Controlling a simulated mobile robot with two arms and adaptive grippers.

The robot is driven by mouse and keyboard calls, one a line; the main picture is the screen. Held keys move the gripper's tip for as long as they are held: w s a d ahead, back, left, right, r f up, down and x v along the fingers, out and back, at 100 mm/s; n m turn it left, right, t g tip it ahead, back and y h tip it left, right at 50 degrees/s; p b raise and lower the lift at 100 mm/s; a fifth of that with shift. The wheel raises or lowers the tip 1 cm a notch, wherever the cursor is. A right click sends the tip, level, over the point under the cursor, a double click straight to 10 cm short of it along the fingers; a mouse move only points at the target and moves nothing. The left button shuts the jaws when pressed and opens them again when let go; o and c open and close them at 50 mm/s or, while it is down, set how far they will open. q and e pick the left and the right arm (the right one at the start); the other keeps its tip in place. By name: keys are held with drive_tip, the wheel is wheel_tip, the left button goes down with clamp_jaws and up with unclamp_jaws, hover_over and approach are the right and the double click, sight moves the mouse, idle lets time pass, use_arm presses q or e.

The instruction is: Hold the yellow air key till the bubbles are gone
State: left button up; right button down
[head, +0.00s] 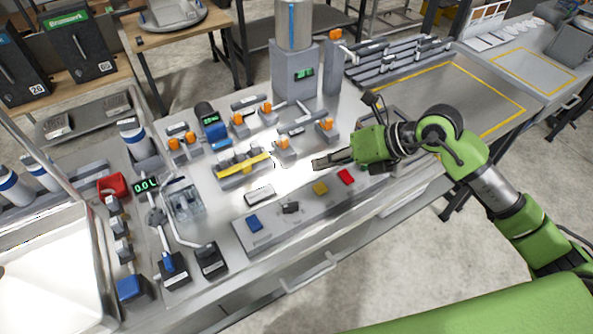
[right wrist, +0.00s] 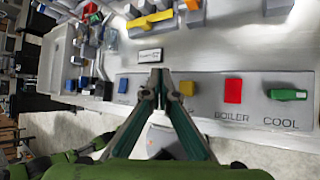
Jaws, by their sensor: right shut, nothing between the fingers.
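The yellow key (head: 320,188) sits on the grey key strip along the front of the steel bench, between a dark key and a red key (head: 346,177). In the right wrist view the yellow key (right wrist: 187,88) shows just right of my fingertips; its label is hidden. My right gripper (head: 316,164) is shut and empty. Its tips appear above the bench, behind the key strip in the head view, and apart from the yellow key. A clear box (head: 183,203) stands at the left of the bench; I cannot make out bubbles. My left gripper is out of view.
A blue key (head: 254,222) is at the strip's left end. A green key (right wrist: 287,94) marked COOL is beyond the red one marked BOILER. A yellow bar (head: 244,168) and orange-topped valves (head: 238,119) stand behind. A tall column (head: 294,70) with a green display rises further back.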

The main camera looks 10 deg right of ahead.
drive_tip(key=s+a+r+m+y+p, duration=0.2)
drive_tip(key=a+r+m+y, duration=0.2)
drive_tip(key=a+r+y, duration=0.55)
drive_tip(key=w+d+r+m+t+p, duration=0.1)
drive_tip(key=w+r+m+t, duration=0.1)
drive_tip(key=r+m+t, duration=0.4)
drive_tip(key=w+r+m+t+p, duration=0.1)
drive_tip(key=w+r+m, duration=0.1)
drive_tip(key=r+m, duration=0.7)
drive_tip(key=w+d+f+m+t+h+p, duration=0.1)
drive_tip(key=w+d+f+m+h, duration=0.2)
drive_tip(key=m+h, duration=0.35)
drive_tip(key=w+d+f+m+t+h+p, duration=0.1)
drive_tip(key=w+d+f+m+t+h, duration=0.15)
drive_tip(key=m, duration=0.65)
drive_tip(key=s+d+f+m+g+h, duration=0.1)
drive_tip(key=s+f+m+g+h, duration=0.1)
drive_tip(key=f, duration=0.6)
drive_tip(key=s+d+f+m+g+h+p, duration=0.1)
drive_tip(key=s+d+f+m+g+h, duration=0.1)
drive_tip(key=s+f+m+g, duration=0.3)
wheel_tip(320, 180, down, 3)
drive_tip(key=shift+s+d+r+p, duration=0.1)
drive_tip(key=shift+s+d+p, duration=0.2)
drive_tip(key=shift+s, duration=0.1)
